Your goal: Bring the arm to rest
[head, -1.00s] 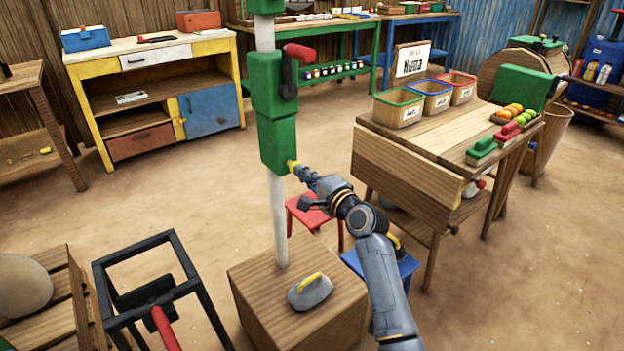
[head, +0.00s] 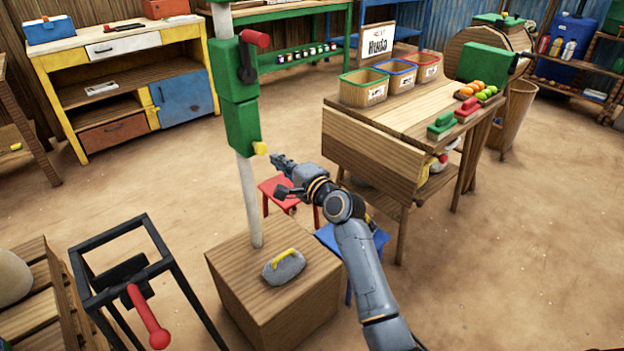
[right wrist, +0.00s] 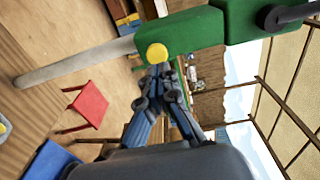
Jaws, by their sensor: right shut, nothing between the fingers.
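My right arm comes in from the lower right in the head view, and its gripper (head: 280,163) is in the air to the right of the post. The gripper is shut and empty. A yellow knob (head: 260,148) on the green block (head: 243,125) of the post is just left of the fingertips, with a small gap between them. The knob also shows in the right wrist view (right wrist: 157,53), just beyond the fingertips (right wrist: 160,72). My left gripper does not show.
The post (head: 249,200) stands on a wooden box (head: 235,275) with a yellow-handled grey weight (head: 284,267). Red (head: 275,188) and blue (head: 355,240) stools stand behind my arm. A wooden table (head: 375,150) with bins is at right. A black frame (head: 150,265) stands front left. Open floor lies between.

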